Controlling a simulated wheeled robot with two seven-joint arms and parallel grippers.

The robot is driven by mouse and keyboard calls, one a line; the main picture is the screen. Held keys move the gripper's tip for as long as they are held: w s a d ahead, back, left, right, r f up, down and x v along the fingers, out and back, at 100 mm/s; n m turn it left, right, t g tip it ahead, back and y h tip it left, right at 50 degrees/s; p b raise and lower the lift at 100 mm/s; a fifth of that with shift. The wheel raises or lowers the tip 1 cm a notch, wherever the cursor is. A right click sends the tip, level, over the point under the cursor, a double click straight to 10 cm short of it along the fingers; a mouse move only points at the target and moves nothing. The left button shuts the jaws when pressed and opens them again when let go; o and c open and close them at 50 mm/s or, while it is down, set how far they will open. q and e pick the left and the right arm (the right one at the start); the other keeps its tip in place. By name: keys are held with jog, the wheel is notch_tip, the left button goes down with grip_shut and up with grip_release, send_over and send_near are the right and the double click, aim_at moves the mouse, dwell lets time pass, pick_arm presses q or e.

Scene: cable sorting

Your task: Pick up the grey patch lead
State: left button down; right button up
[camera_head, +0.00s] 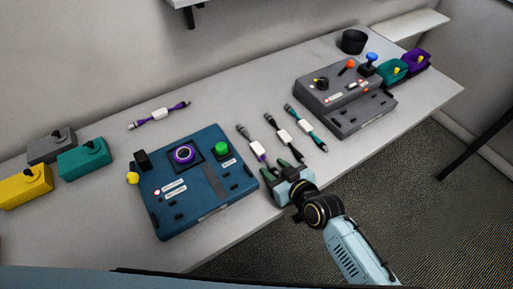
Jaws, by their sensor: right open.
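Three short leads with white labels lie side by side near the table's front edge. The left one (244,133) has a grey upper end and a purplish tint below its label. The middle one (271,121) is dark grey to black. The right one (293,113) is teal. Which of the left two is the grey patch lead is hard to tell at this size. My right gripper (281,168) is open, low at the near ends of the left and middle leads, and partly hides that area. Contact with a lead cannot be made out. My left gripper is not in view.
A blue control box (205,200) stands close left of my right gripper. A grey control box (335,85) stands at the back right, near a black cup (353,41). A purple lead (142,122) lies at the back. Yellow, grey and teal boxes (82,158) stand at the left.

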jog(key=shift+c, duration=0.2)
grip_shut()
jog(key=shift+r, duration=0.1)
